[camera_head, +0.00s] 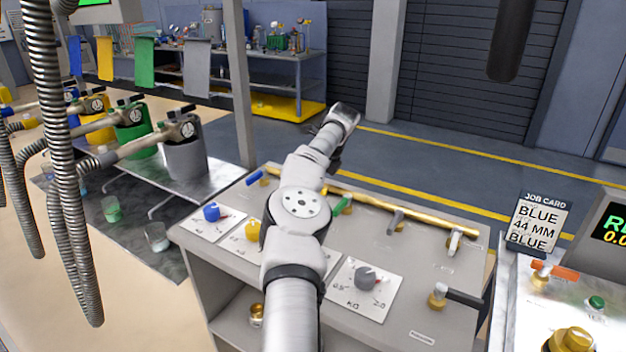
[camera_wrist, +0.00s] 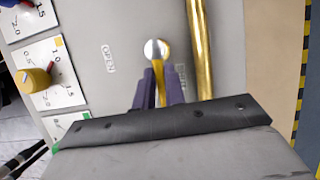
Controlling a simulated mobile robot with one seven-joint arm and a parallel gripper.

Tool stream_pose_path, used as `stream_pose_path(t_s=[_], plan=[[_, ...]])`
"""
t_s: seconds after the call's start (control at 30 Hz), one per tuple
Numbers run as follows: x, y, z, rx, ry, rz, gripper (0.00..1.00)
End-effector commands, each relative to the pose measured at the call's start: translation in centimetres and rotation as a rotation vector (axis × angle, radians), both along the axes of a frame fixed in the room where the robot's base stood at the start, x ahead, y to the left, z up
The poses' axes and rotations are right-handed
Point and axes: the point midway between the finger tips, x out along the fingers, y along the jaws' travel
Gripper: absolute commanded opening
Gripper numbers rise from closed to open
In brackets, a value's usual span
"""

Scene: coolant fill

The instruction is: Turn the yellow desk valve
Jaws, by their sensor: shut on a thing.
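The yellow desk valve (camera_wrist: 161,72) shows in the wrist view as a yellow lever with a round silver pivot cap at its upper end. Its lever runs down the picture, roughly parallel to the brass pipe (camera_wrist: 199,45) beside it. My gripper (camera_wrist: 160,92) is shut on the lever, with one purple finger on each side. The far end of the lever is hidden by my gripper. An "OPEN" label (camera_wrist: 109,58) lies left of the pivot; another label at its right is partly covered. In the head view my arm hides the valve and my gripper.
Blue (camera_head: 255,178), green (camera_head: 343,205), grey (camera_head: 395,221) and white (camera_head: 455,241) levers stand along the same desk. Dial knobs, including a yellow one (camera_head: 253,230), sit nearer the front. A job card (camera_head: 537,224) stands at the right. Hoses (camera_head: 62,170) hang at the left.

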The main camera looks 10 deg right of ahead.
Motion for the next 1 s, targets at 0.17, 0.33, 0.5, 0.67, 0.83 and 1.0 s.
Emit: stream_pose_path(t_s=[0.17,0.33,0.5,0.67,0.83,1.0], plan=[[0.0,0.0,0.1,-0.001,-0.003,0.004,0.00],[0.0,0.0,0.1,-0.001,-0.004,0.004,0.21],[0.0,0.0,0.1,-0.001,-0.002,0.002,0.34],[0.0,0.0,0.0,-0.001,-0.001,0.001,0.34],[-0.1,-0.3,0.8,-0.001,-0.003,0.001,0.34],[-0.8,-1.2,3.6,-0.002,-0.005,0.002,0.34]])
